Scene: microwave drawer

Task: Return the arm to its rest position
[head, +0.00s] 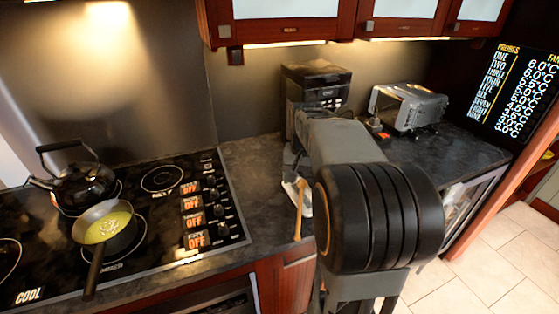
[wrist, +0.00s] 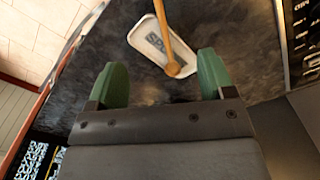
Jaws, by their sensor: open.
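My gripper (wrist: 164,82) shows in the wrist view with its two green fingers spread apart and nothing between them. It is above the dark countertop (wrist: 160,92). Beyond the fingertips lies a white spoon rest (wrist: 148,42) with dark lettering, and a wooden spoon (wrist: 172,66) lies across it, apart from the fingers. In the head view my arm reaches over the counter on the right of the stove, and its large dark joint hides part of the counter. The gripper's fingers are hidden there. The wooden spoon (head: 299,207) shows just left of my arm.
A stove (head: 160,210) holds a black kettle (head: 85,186) and a pan (head: 108,222) with yellow contents. A coffee machine (head: 316,84) and a silver toaster (head: 408,106) stand at the back of the counter. Wooden cabinets (head: 285,32) hang above. Tiled floor (head: 490,262) is open at right.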

